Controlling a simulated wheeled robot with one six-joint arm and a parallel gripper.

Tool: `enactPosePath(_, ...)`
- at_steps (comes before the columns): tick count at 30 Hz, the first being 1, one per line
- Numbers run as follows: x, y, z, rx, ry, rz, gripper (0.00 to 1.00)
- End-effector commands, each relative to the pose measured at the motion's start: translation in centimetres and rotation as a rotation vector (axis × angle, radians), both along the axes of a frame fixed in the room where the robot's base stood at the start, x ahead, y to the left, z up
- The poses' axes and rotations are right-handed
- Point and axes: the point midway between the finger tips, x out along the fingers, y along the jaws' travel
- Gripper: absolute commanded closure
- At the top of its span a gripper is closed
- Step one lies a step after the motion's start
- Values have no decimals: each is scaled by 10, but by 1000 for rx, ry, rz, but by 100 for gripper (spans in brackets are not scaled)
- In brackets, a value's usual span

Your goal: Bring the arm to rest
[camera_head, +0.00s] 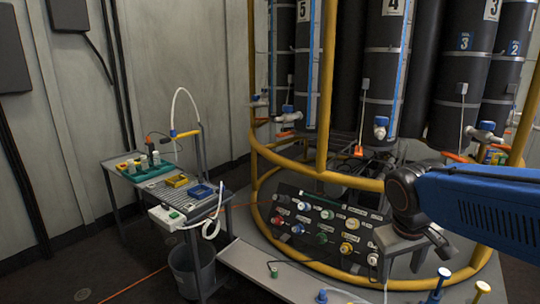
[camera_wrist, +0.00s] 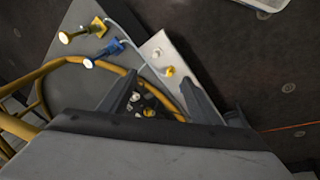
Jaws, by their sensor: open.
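My blue arm reaches in from the right in the head view, and my gripper (camera_head: 412,248) hangs at its end in front of the right part of the black connector panel (camera_head: 318,236). In the wrist view my gripper (camera_wrist: 160,95) shows two dark fingers spread well apart. Nothing is between the fingertips; the grey platform, a yellow rail and some of the panel's knobs show beyond them. The gripper looks apart from the panel, though the exact gap cannot be told.
A yellow rail cage (camera_head: 322,90) surrounds tall black numbered cylinders behind the panel. Yellow and blue posts (camera_wrist: 103,53) stand on the platform edge. A small table (camera_head: 160,185) with trays and a grey bin (camera_head: 190,272) stand at left. The floor between wall and platform is mostly clear.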

Motion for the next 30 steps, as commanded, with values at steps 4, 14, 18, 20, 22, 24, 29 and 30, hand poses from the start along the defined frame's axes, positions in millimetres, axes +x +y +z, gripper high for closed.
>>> enactPosePath(4, -34, 0, -3, 67, -59, -32, 43)
enactPosePath(14, -89, 7, -16, 190, -179, -83, 43)
enactPosePath(18, -99, 10, -20, 215, -207, -93, 43)
enactPosePath(20, -101, 10, -21, 220, -213, -95, 43)
enactPosePath(22, -102, 11, -21, 222, -215, -97, 43)
enactPosePath(24, -102, 11, -21, 222, -215, -97, 43)
enactPosePath(29, -102, 11, -21, 222, -215, -97, 43)
enactPosePath(30, -102, 11, -21, 222, -215, -97, 43)
